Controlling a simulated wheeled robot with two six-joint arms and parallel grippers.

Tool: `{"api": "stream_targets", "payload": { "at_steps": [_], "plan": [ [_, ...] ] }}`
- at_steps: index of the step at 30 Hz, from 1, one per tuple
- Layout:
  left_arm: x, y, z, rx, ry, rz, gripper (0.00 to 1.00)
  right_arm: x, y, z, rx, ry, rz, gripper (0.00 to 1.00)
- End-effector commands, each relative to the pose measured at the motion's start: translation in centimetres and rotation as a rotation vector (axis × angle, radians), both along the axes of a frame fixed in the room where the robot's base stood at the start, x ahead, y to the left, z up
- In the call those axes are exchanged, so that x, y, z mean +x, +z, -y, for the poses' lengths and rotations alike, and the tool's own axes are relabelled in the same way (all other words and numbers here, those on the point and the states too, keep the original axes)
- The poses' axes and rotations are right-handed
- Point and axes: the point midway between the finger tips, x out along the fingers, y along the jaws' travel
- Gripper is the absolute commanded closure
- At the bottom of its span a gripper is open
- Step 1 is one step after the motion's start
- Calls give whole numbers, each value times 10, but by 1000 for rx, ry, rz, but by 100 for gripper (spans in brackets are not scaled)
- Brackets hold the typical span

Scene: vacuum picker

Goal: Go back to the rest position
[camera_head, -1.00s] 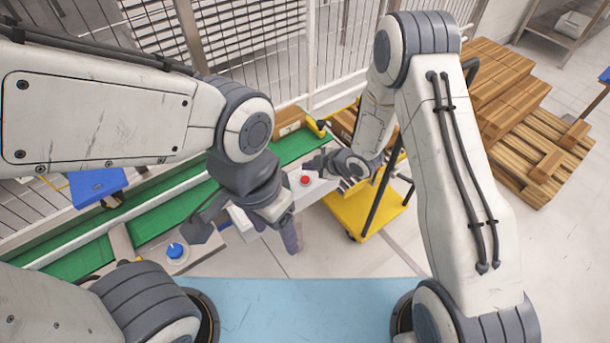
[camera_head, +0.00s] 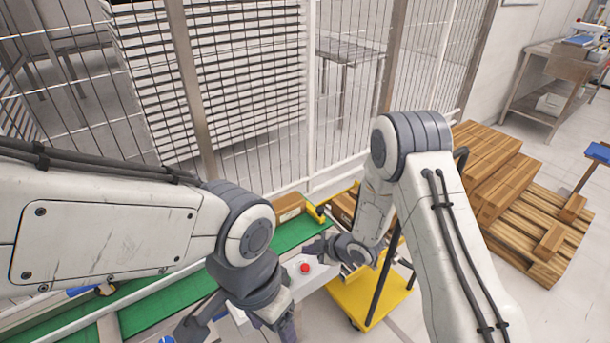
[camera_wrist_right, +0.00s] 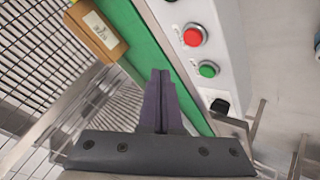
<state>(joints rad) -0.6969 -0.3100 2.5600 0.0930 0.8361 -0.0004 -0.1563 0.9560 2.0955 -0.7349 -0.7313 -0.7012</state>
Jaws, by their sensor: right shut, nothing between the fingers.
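My right gripper (camera_head: 316,247) is at the middle of the head view, at the end of the arm from the right, beside the control box (camera_head: 318,275). In the right wrist view its purple fingers (camera_wrist_right: 160,78) are together and empty, over the green conveyor belt. My left gripper (camera_head: 286,328) is at the bottom of the head view. Its purple fingers are partly cut off by the picture edge, and their opening does not show clearly.
The control box has a red button (camera_head: 305,267) and a green button (camera_wrist_right: 208,69). A brown carton (camera_head: 289,207) sits at the far end of the green conveyor (camera_head: 302,232). A yellow cart (camera_head: 365,300), mesh fence and wooden pallets (camera_head: 540,235) stand beyond.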

Motion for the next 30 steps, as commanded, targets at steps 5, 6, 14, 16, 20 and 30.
{"api": "stream_targets", "payload": {
  "at_steps": [5,6,14,16,20,30],
  "plan": [
    [0,0,0,0,0,0,31,1,15,-1,-27,-35,-19,100],
    [0,0,0,0,0,0,31,0,25,-2,-43,-58,-33,100],
    [0,0,0,0,0,0,31,-49,114,3,-147,-364,-216,100],
    [0,0,0,0,0,0,31,-75,137,6,-157,-457,-283,100],
    [0,0,0,0,0,0,31,-138,174,12,-163,-617,-422,100],
    [0,0,0,0,0,0,31,-292,223,32,-185,-860,-767,100]
  ]
}}
